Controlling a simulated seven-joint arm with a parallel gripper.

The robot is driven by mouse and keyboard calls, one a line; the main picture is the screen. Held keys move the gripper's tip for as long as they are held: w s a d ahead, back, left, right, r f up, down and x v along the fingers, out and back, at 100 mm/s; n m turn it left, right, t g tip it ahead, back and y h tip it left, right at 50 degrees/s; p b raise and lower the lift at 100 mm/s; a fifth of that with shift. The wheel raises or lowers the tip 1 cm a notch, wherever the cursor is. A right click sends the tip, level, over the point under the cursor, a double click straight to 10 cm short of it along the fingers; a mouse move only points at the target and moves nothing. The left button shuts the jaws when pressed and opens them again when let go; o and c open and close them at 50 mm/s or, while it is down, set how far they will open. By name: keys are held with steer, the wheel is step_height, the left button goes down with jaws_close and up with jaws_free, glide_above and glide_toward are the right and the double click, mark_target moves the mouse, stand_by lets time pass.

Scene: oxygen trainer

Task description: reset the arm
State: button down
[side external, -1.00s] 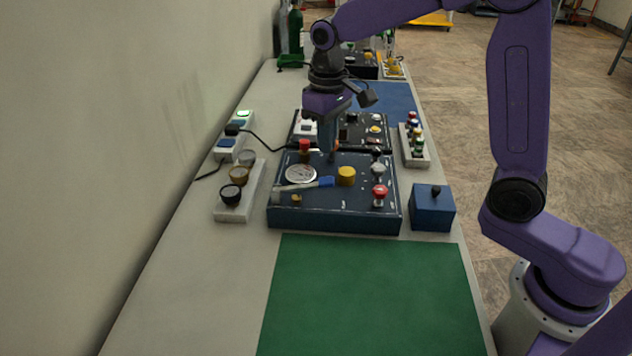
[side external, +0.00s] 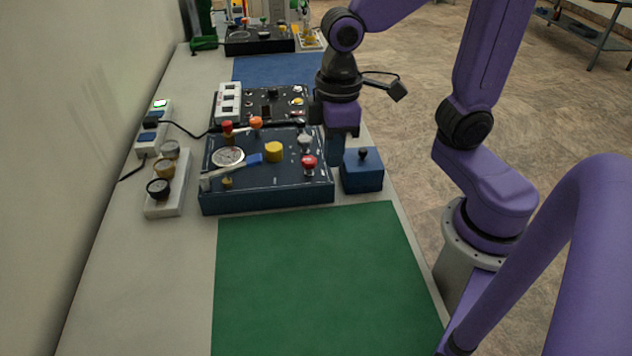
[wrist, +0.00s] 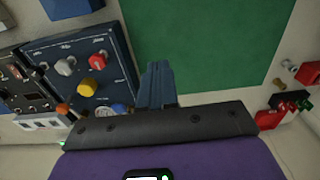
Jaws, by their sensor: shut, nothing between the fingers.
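My gripper (side external: 334,148) is shut and empty. In the side external view it hangs pointing down at the right edge of the dark blue trainer panel (side external: 235,198), just behind the blue box (side external: 362,176). Its fingers also show shut in the wrist view (wrist: 158,82), beside the panel. The panel carries a yellow knob (side external: 274,152), a red knob (side external: 309,163), an orange knob (side external: 256,123), a grey knob (side external: 305,140) and a round gauge (side external: 228,156). Whether the fingertips touch anything is unclear.
A green mat (side external: 310,270) lies bare in front of the panel. A block with several round knobs (side external: 165,200) stands left, near a power strip (side external: 153,130) with a black cable. A second panel (side external: 270,97) and a blue mat (side external: 275,69) lie behind.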

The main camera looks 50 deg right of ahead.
steer(key=s+d+f+n, duration=0.1)
steer(key=s+d+n, duration=0.2)
steer(key=s, duration=0.7)
steer(key=shift+s+d+f, duration=0.3)
steer(key=shift+d+f, duration=0.05)
steer(key=shift+d, duration=0.5)
stand_by(1.1)
